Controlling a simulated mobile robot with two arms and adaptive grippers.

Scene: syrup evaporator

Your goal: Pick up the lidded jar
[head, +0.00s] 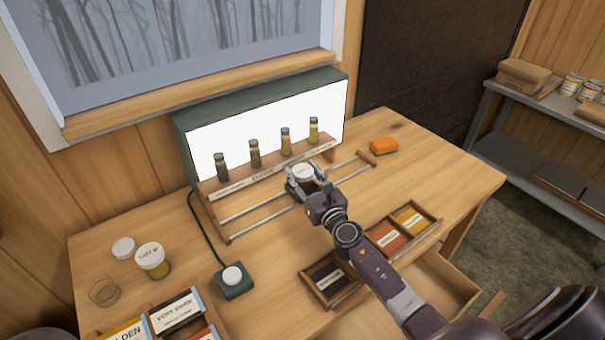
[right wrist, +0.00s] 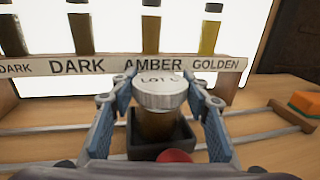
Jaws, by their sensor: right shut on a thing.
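The lidded jar has a white lid and amber contents; its lid shows in the head view (head: 303,173) in front of the lit grading box. In the right wrist view the jar (right wrist: 157,105) stands upright between the fingers, its lid lettered "LOT" and a further mark I cannot read fully. My right gripper (head: 308,182) is shut on the jar, one blue finger pad on each side. A dark square holder (right wrist: 185,140) is around the jar's lower part, and whether the jar's bottom touches it is hidden. My left gripper is not in view.
A rack with several sample bottles (head: 255,153) stands before the light box (head: 190,125). Rails (head: 255,208) run in front. An orange sponge (head: 384,146) lies right. A second lidded jar (head: 152,262), a button box (head: 234,280) and label trays (head: 400,228) are on the table.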

